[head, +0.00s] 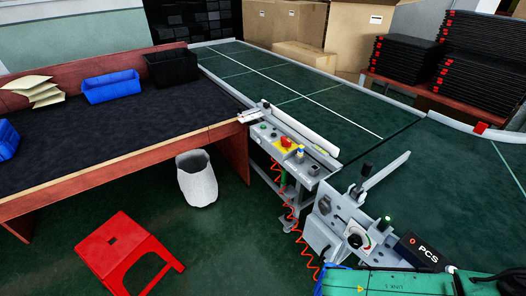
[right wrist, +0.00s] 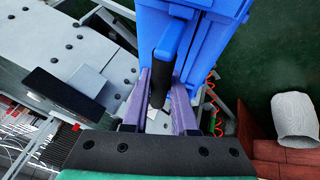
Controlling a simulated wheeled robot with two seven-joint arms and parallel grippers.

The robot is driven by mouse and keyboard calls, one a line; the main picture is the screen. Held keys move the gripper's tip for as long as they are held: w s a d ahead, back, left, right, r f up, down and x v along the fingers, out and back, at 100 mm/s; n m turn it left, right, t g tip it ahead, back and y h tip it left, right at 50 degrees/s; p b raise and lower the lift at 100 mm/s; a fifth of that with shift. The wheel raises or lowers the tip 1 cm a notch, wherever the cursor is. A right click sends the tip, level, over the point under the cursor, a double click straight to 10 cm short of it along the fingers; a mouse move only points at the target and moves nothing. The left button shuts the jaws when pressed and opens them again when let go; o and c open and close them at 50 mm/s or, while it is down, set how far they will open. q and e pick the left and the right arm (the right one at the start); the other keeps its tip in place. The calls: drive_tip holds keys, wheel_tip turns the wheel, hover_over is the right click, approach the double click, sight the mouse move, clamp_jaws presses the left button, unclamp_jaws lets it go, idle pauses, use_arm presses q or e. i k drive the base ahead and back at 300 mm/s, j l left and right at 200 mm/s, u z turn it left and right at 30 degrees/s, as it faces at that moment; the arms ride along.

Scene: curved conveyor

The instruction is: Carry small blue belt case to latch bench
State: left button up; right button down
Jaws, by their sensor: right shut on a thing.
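In the right wrist view a blue case (right wrist: 208,35) fills the top centre, with a black handle grip (right wrist: 163,72). My right gripper (right wrist: 161,80) has its two purple fingers shut on either side of this handle. The case hangs beyond the fingers, and its far end is cut off by the frame.
On the bench are a blue bin (head: 112,87), a black bin (head: 172,68) and pale envelopes (head: 35,90). A red stool (head: 125,252) and a white waste bin (head: 197,180) stand on the floor. The green conveyor (head: 300,85) and its grey machinery (head: 345,225) run along the right.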

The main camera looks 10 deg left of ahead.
sight(175, 121)
drive_tip(key=i+u, duration=0.1)
drive_tip(key=u, duration=0.4)
drive_tip(key=i+u, duration=0.15)
drive_tip(key=u, duration=0.35)
drive_tip(key=i+u, duration=0.1)
drive_tip(key=u, duration=0.4)
drive_tip(key=l+u, duration=0.15)
drive_tip(key=u, duration=0.3)
drive_tip(key=i+l+u, duration=0.2)
drive_tip(key=l, duration=0.15)
drive_tip(key=i+l+u, duration=0.2)
drive_tip(key=l, duration=0.2)
drive_tip(key=i+l+u, duration=0.2)
drive_tip(key=l, duration=0.15)
drive_tip(key=l+u, duration=0.2)
drive_tip(key=l, duration=0.2)
